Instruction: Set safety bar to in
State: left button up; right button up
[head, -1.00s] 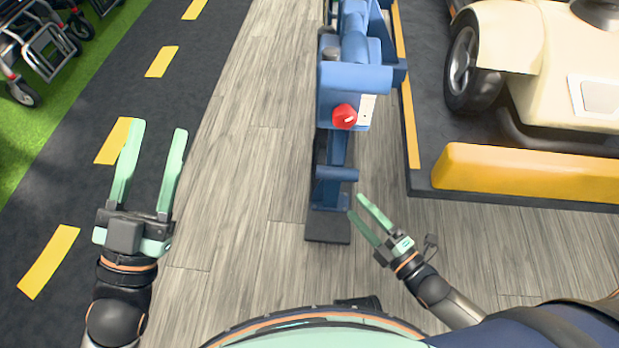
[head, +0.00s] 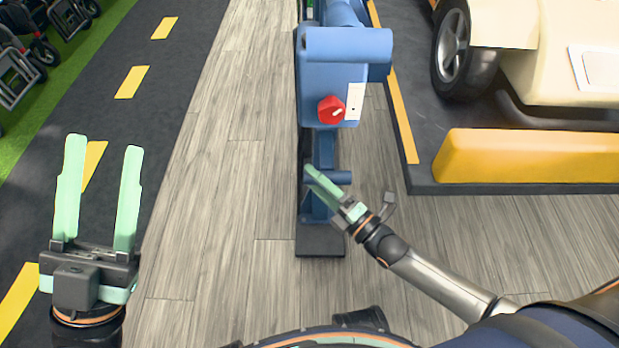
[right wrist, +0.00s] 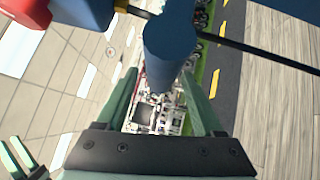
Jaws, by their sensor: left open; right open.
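A blue post-like machine (head: 318,85) stands ahead of me, with a red knob (head: 331,110) and a white label plate (head: 354,101) on its near face. A short blue horizontal bar (head: 341,177) sticks out low on the post; I cannot tell for sure that it is the safety bar. My right gripper (head: 312,172) is at this bar, overlapping it in the head view. In the right wrist view, a blue cylinder (right wrist: 170,50) lies ahead of and between the open fingers; contact is unclear. My left gripper (head: 104,146) is open and empty, far left of the post.
A cream vehicle (head: 540,30) stands on a dark platform at the right, behind a yellow block (head: 530,156). The post's dark foot (head: 320,243) rests on the wooden floor (head: 215,190). A dark lane with yellow dashes and several wheelchairs are at the left.

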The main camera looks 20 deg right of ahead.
jog(key=shift+x, duration=0.95)
grip_shut()
dwell(0.8)
